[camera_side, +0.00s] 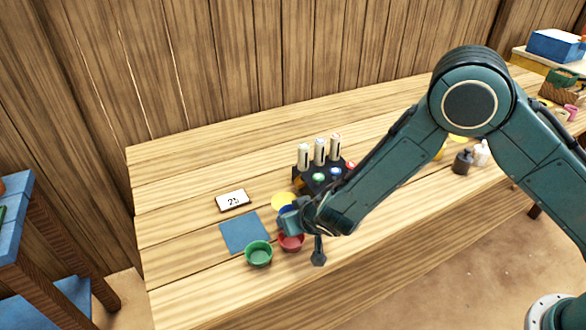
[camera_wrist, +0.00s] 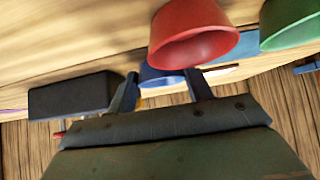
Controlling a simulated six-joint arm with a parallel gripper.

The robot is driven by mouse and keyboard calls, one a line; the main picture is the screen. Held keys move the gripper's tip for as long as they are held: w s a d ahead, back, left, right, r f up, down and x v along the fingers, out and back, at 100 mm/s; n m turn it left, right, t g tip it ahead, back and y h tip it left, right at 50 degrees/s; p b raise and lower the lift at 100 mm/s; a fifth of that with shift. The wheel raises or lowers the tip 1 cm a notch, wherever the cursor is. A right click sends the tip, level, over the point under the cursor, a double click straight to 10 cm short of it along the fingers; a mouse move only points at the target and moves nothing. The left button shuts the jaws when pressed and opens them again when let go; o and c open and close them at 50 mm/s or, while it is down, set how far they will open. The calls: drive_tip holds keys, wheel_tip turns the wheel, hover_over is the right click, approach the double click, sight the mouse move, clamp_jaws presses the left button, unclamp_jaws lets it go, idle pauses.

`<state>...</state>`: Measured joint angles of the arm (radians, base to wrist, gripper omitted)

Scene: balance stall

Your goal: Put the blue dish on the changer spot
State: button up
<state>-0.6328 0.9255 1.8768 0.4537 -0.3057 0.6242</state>
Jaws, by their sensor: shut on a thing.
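My gripper (camera_side: 290,217) is low over the table in the side view, partly hiding the blue dish (camera_side: 286,210). In the wrist view the blue dish (camera_wrist: 158,75) shows between the two fingers of my gripper (camera_wrist: 164,88), which is shut on it. The red dish in front covers part of it there. I cannot tell whether the blue dish touches the table. A yellow round patch (camera_side: 281,199) lies just behind it. I cannot tell which marking is the changer spot.
A red dish (camera_side: 291,243) is close beside my gripper, with a green dish (camera_side: 258,254) to its left. A blue square mat (camera_side: 243,233) and a number display (camera_side: 233,200) lie left. A black rack (camera_side: 313,183) with white cylinders stands behind. The table's left end is clear.

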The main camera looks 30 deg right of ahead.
drive_tip(key=shift+f, duration=0.2)
drive_tip(key=o, duration=1)
drive_tip(key=shift+r, duration=0.15)
drive_tip(key=shift+v, duration=6)
drive_tip(key=shift+d, duration=0.1)
